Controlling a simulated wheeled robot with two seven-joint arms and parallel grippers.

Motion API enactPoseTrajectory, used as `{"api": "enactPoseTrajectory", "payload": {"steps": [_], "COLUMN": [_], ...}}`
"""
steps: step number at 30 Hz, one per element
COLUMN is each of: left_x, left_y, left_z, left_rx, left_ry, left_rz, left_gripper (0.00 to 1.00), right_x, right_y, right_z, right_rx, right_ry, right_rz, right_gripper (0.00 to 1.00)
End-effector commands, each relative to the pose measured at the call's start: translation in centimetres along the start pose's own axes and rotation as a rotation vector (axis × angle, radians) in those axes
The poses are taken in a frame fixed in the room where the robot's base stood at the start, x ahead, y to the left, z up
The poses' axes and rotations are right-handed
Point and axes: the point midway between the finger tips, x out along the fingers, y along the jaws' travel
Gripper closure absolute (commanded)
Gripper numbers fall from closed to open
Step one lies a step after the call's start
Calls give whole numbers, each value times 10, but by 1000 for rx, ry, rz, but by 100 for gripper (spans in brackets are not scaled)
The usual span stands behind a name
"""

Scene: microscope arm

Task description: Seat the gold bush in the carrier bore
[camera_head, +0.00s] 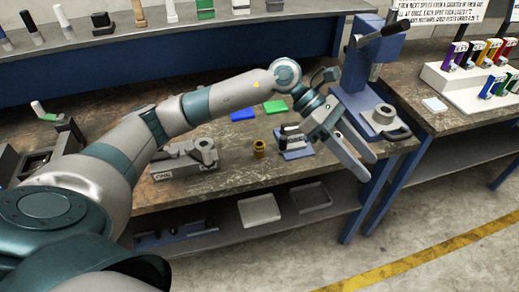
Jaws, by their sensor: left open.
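The small gold bush (259,149) stands upright on the worn bench top, near its front edge. To its left a grey block (185,162) carries a round boss with a dark opening on top. It may be the carrier, but I cannot tell for certain. My left gripper (364,167) reaches in from the left, past the bush to its right. Its two long grey fingers are apart and empty, pointing down and right near the bench's front edge. The gripper is not touching the bush. My right gripper is out of view.
A blue plate with dark pins (296,152) lies between bush and gripper. Blue (242,114) and green (275,106) pads lie behind. Trays sit on the lower shelf. A colourful rack (480,75) is far right.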

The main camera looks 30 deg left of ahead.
Motion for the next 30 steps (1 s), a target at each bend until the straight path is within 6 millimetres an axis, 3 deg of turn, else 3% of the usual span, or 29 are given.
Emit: {"api": "enactPoseTrajectory", "payload": {"steps": [6,12,15,20,30], "left_x": [-100,-209,-244,-267,-267], "left_y": [46,62,62,60,60], "left_z": [-69,-105,-113,-117,-118], "left_rx": [109,83,58,36,35], "left_ry": [500,855,957,1021,1022], "left_rz": [124,206,225,236,234], "left_gripper": [51,51,51,51,51], "right_x": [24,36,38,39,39], "right_y": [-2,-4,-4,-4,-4], "right_z": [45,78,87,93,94], "right_rx": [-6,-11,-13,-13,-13], "right_ry": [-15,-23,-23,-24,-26], "right_rz": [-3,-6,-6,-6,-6], "right_gripper": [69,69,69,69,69]}}
